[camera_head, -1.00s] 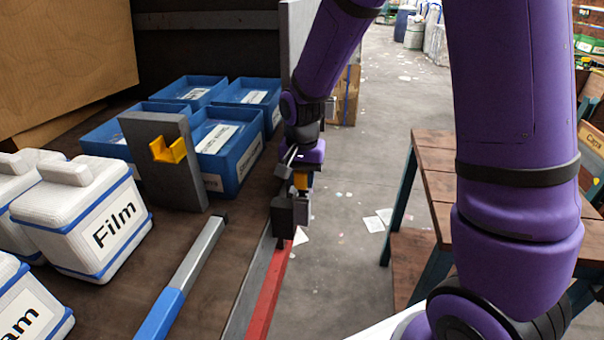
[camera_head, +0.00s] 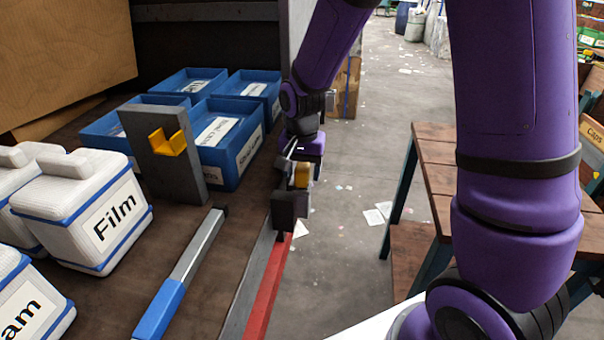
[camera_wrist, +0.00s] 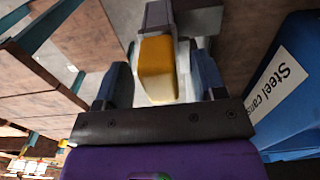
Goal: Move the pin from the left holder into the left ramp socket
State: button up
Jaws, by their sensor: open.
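My gripper (camera_head: 291,203) hangs beside the upper end of the red rail, at the right edge of the table. In the wrist view its two blue-grey fingers (camera_wrist: 160,85) are apart. A yellow block with pale sides (camera_wrist: 157,62) shows between them; I cannot tell whether it is the pin or a holder, or whether the fingers touch it. A grey upright plate (camera_head: 140,130) carries a yellow cradle (camera_head: 167,142), with no pin clearly visible in it. A rail with a blue lower end (camera_head: 160,312) and a red rail (camera_head: 268,283) slope along the table. Their sockets are not distinct.
White boxes, one labelled Film (camera_head: 85,215), stand at the left. A wooden bench (camera_head: 440,170) stands at the right, across open floor.

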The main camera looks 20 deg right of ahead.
notch_tip(320, 180, up, 9)
jog(key=shift+f, duration=0.2)
jog(key=shift+r, duration=0.45)
jog(key=shift+s+r, duration=0.15)
jog(key=shift+r, duration=0.05)
jog(key=s+d+r+n+t, duration=0.2)
jog(key=s+r, duration=0.5)
jog(key=s, duration=0.4)
jog(key=s+d+r+n+t, duration=0.3)
jog(key=s+d+r+n, duration=0.1)
jog(key=s, duration=0.7)
notch_tip(320, 180, up, 3)
jog(key=shift+s+d+f+n, duration=0.15)
jog(key=shift+s+d+n, duration=0.25)
jog(key=shift+d, duration=0.1)
